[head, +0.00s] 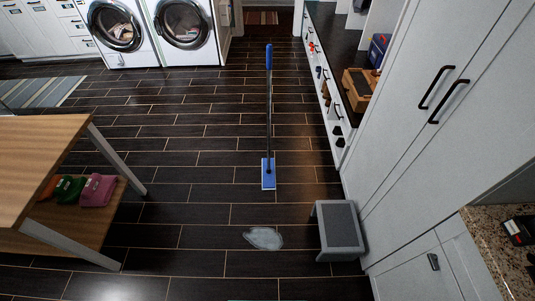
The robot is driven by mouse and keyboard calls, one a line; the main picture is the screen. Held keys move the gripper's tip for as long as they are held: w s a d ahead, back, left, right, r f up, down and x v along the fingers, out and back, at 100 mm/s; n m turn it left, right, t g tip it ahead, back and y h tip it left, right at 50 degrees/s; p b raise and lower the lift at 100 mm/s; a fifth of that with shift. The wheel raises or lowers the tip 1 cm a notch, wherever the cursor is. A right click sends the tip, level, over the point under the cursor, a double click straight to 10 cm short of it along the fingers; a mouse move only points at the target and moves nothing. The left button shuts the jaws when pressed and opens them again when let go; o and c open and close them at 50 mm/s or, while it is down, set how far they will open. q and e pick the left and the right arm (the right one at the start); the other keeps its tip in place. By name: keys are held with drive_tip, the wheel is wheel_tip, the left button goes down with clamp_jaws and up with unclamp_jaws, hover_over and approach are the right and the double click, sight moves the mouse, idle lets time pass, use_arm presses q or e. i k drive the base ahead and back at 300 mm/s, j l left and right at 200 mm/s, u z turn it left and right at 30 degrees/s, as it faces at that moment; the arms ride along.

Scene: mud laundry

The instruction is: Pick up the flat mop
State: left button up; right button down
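The flat mop (269,130) is in the middle of the head view. Its flat blue head (268,174) rests on the dark tiled floor. Its dark pole rises to a blue grip (269,57) at the top, and it appears upright, with nothing seen holding it. Neither of my grippers shows in the head view.
A wooden table (45,150) stands at left, white cabinets (425,110) at right. Two washers (184,28) are at the back.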

sight(269, 167)
drive_tip(key=j+z, duration=0.1)
drive_tip(key=z, duration=0.35)
drive_tip(key=i+j+z, duration=0.1)
drive_tip(key=z, duration=0.35)
drive_tip(key=j+z, duration=0.15)
drive_tip(key=z, duration=0.3)
drive_tip(key=j+z, duration=0.1)
drive_tip(key=z, duration=0.35)
drive_tip(key=j+z, duration=0.1)
drive_tip(key=z, duration=0.35)
drive_tip(key=j+z, duration=0.25)
drive_tip(key=z, duration=0.15)
drive_tip(key=k+j+z, duration=0.15)
drive_tip(key=z, duration=0.3)
drive_tip(key=k+j+z, duration=0.15)
drive_tip(key=j+z, duration=0.25)
drive_tip(key=k+z, duration=0.15)
drive_tip(key=z, duration=0.3)
drive_tip(key=k+j+z, duration=0.15)
drive_tip(key=z, duration=0.25)
drive_tip(key=k+z, duration=0.25)
drive_tip(key=z, duration=0.15)
drive_tip(key=k+j+z, duration=0.2)
drive_tip(key=k+z, duration=0.15)
drive_tip(key=k, duration=0.25)
drive_tip(key=k+z, duration=0.35)
drive_tip(key=k, duration=0.2)
